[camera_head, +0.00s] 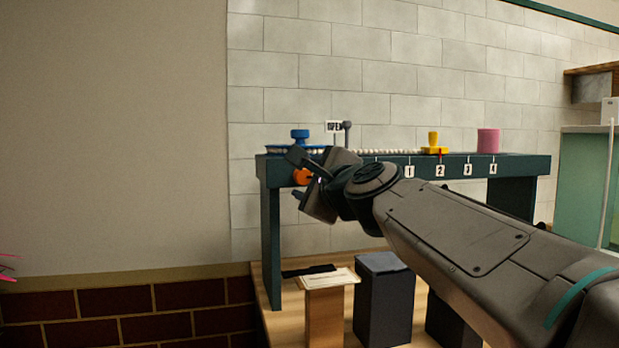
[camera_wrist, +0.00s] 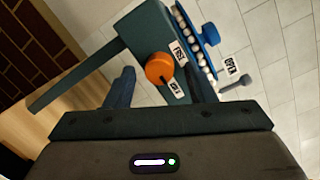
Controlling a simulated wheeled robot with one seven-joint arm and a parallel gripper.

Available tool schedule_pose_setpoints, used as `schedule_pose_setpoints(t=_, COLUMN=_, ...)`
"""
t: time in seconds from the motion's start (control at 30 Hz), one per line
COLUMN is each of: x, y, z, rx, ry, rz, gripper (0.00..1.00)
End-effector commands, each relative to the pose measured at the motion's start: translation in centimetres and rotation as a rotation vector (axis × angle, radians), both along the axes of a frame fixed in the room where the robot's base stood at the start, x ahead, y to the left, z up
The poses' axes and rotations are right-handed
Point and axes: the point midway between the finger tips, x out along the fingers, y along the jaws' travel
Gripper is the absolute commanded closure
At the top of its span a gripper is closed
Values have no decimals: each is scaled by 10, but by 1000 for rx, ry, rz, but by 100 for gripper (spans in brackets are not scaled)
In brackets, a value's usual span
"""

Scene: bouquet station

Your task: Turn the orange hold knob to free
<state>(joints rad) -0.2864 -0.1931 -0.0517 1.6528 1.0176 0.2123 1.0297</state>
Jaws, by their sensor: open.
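The orange hold knob (camera_head: 302,176) is on the front of the dark green bench at its left end, partly hidden by my gripper (camera_head: 296,174). In the wrist view the round knob (camera_wrist: 159,67) shows between the two fingers of my gripper (camera_wrist: 161,80), beyond their tips as far as I can tell. The fingers are apart and hold nothing. A white label (camera_wrist: 178,53) that seems to read FREE is beside the knob. A second label (camera_wrist: 177,90) is closer to the right finger, its text unclear. A dark mark on the knob faces this second label.
On the bench (camera_head: 524,166) are a blue knob (camera_head: 300,134), a row of white beads (camera_head: 390,152), an OPEN sign (camera_head: 334,126), a yellow piece (camera_head: 433,140) and a pink cylinder (camera_head: 488,140). Dark and wooden blocks (camera_head: 383,300) stand below. Space left of the bench is clear.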

Motion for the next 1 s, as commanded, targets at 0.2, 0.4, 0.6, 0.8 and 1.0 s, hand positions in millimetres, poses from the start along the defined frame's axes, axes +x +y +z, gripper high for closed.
schedule_pose_setpoints(t=0.2, x=0, y=0, z=0, rx=0, ry=0, rz=0, gripper=75)
schedule_pose_setpoints(t=0.4, x=0, y=0, z=0, rx=-1, ry=0, rz=0, gripper=95)
schedule_pose_setpoints(t=0.6, x=0, y=0, z=0, rx=-27, ry=-7, rz=0, gripper=95)
schedule_pose_setpoints(t=0.8, x=0, y=0, z=2, rx=-115, ry=-32, rz=2, gripper=95)
schedule_pose_setpoints(t=1.0, x=0, y=0, z=3, rx=-271, ry=-77, rz=0, gripper=95)
